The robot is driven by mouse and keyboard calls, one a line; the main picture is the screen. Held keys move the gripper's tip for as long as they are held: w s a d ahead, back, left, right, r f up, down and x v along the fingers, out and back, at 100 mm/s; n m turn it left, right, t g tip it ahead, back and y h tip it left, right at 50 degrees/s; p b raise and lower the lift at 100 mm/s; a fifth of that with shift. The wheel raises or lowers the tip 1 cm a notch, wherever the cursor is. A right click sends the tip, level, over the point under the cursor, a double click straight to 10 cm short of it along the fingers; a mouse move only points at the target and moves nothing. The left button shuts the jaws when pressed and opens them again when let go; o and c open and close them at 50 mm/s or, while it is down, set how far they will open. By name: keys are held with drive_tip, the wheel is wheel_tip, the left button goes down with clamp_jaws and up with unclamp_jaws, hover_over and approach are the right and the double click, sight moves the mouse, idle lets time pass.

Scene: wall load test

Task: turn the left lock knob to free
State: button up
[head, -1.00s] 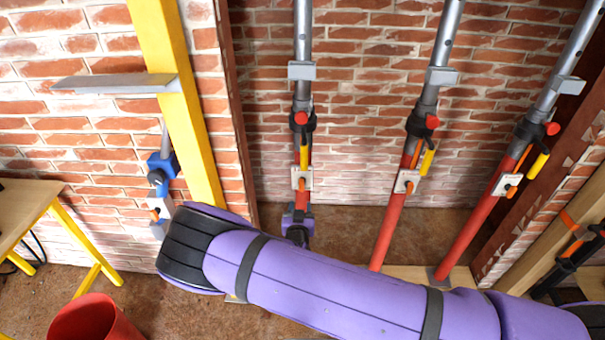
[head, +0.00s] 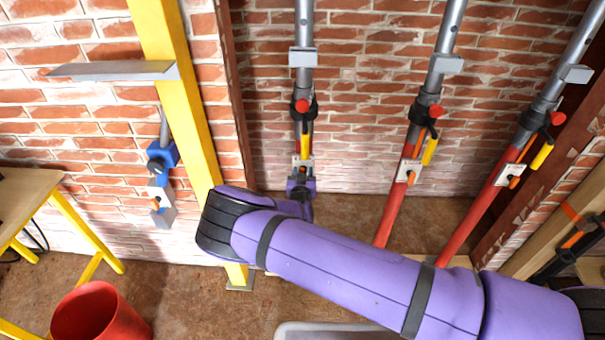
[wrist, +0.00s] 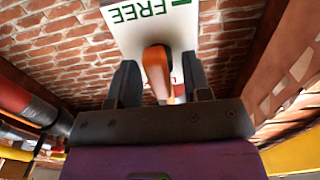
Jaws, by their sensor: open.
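The left prop has a pale lock plate (head: 296,162) with an orange knob (head: 306,164), low on its shaft. My gripper (head: 302,178) is just below the plate in the head view, and it partly hides the prop's lower tube. In the wrist view, the plate (wrist: 135,28) carries the word FREE in green, shown upside down. The orange knob (wrist: 157,68) lies between my two dark fingers (wrist: 158,80). The fingers are open, with a visible gap on each side of the knob. Whether the knob points at FREE cannot be told.
Two more props (head: 400,190) (head: 510,165) with similar plates stand to the right. A yellow post (head: 180,100) with a metal shelf (head: 120,70) stands to the left. A red bucket (head: 100,315) and a wooden table (head: 22,205) are at lower left.

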drive_tip(key=shift+w, duration=0.1)
drive_tip(key=c, duration=0.8)
drive_tip(key=shift+o, duration=0.2)
drive_tip(key=shift+m, duration=0.3)
drive_tip(key=m, duration=0.3)
drive_tip(key=shift+d+m, duration=0.2)
drive_tip(key=shift+m, duration=0.1)
drive_tip(key=m, duration=0.5)
drive_tip(key=shift+d, duration=0.1)
drive_tip(key=m, duration=0.5)
drive_tip(key=shift+f, duration=0.15)
drive_tip(key=shift+f+m, duration=0.1)
drive_tip(key=shift+m, duration=1.7)
